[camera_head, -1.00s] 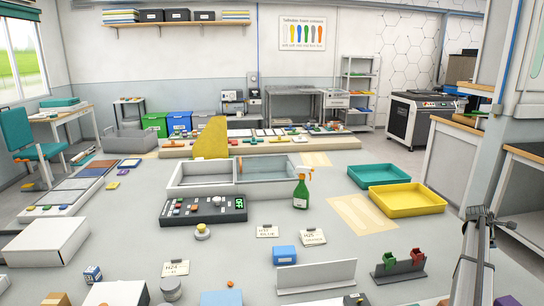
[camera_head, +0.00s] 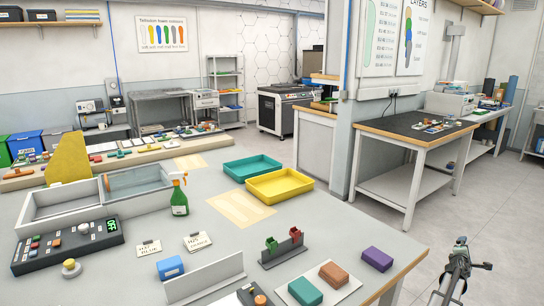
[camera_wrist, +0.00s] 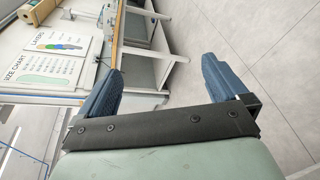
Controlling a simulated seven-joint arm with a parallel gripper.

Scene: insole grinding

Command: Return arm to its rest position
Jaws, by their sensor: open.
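My gripper (camera_wrist: 165,88) is open in the wrist view, with its two blue fingers wide apart and nothing between them. In the head view my gripper (camera_head: 464,262) shows at the lower right, over the floor and beyond the right edge of the grey work table (camera_head: 215,215). It is clear of the table and touches nothing that I can see.
On the table are a yellow tray (camera_head: 279,185), a teal tray (camera_head: 251,166), a green spray bottle (camera_head: 179,197), a control box (camera_head: 66,247) and several coloured blocks. A black-topped side bench (camera_head: 415,126) stands at the back right. The floor around my gripper is clear.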

